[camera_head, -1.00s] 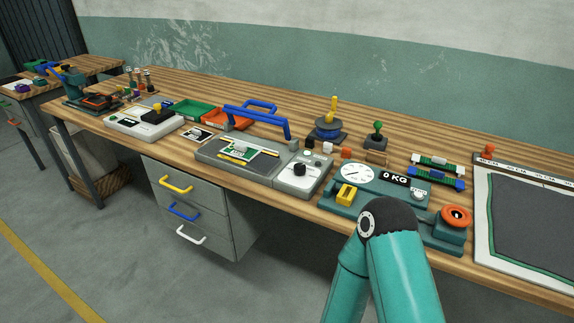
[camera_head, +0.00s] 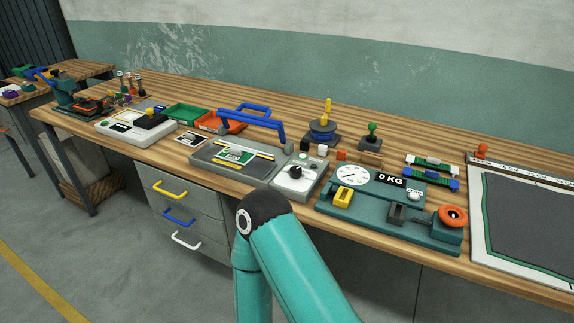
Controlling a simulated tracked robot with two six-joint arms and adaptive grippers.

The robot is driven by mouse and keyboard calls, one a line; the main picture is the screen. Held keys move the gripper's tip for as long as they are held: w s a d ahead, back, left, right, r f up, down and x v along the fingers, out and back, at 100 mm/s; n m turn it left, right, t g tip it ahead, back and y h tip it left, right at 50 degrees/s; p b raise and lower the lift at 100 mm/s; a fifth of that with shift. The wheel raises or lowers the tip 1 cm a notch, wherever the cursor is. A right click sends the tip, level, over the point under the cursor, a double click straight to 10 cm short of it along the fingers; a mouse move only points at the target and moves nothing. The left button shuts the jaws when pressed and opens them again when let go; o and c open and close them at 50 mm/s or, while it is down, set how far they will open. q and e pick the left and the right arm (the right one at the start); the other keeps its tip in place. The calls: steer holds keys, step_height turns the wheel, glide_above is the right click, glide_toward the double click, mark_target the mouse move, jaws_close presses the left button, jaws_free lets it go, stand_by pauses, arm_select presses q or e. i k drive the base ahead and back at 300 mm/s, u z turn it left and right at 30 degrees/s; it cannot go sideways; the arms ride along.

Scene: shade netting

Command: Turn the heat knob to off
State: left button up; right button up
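The heat knob appears to be the round black knob (camera_head: 295,172) on top of a light grey control box (camera_head: 304,185). The box is at the right end of a grey press (camera_head: 207,174) with a raised blue handle (camera_head: 256,125). The knob is in plain view, but its setting is too small to read. A teal arm link of mine with a dark joint rises from the bottom of the picture, its joint just in front of the box's front edge. Neither gripper shows in the picture.
A green scale base (camera_head: 385,222) with a dial and "0 KG" display stands right of the box. Small blocks (camera_head: 323,150) and a yellow-handled lever (camera_head: 326,118) stand behind it. Drawers (camera_head: 178,212) are below the bench. A framed dark mat (camera_head: 530,220) lies far right.

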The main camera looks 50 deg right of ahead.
mark_target(295, 171)
steer(key=z, duration=0.15)
steer(key=k, duration=1.45)
steer(key=z, duration=0.8)
steer(key=i, duration=1)
steer(key=u, duration=0.05)
